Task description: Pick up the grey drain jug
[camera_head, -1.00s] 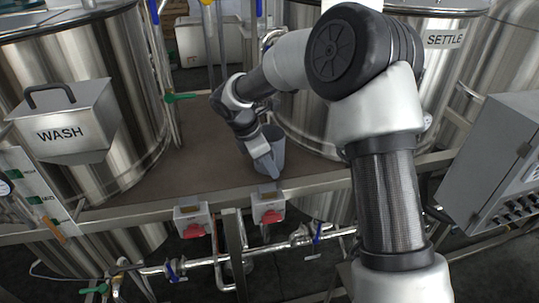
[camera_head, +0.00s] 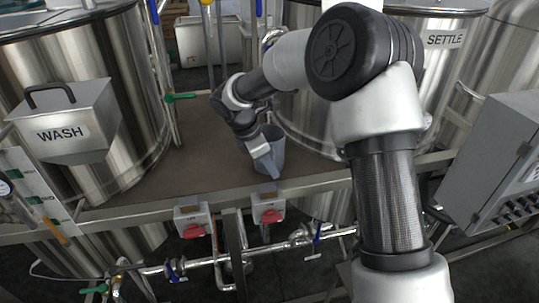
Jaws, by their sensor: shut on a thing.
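The grey drain jug (camera_head: 272,157) is on or just above the brown deck between the tanks, in the middle of the head view. It looks upright. My gripper (camera_head: 262,158) is at the jug's near left side and shut on it. The fingers and wrist hide part of the jug's left side and rim. I cannot tell whether the jug's base touches the deck.
The WASH tank (camera_head: 95,110) stands at left and the SETTLE tank (camera_head: 440,75) at right. Two switch boxes with red parts (camera_head: 192,219) (camera_head: 268,209) sit on the deck's front rail. A grey control box (camera_head: 495,165) is at far right. The deck (camera_head: 185,165) is clear left of the jug.

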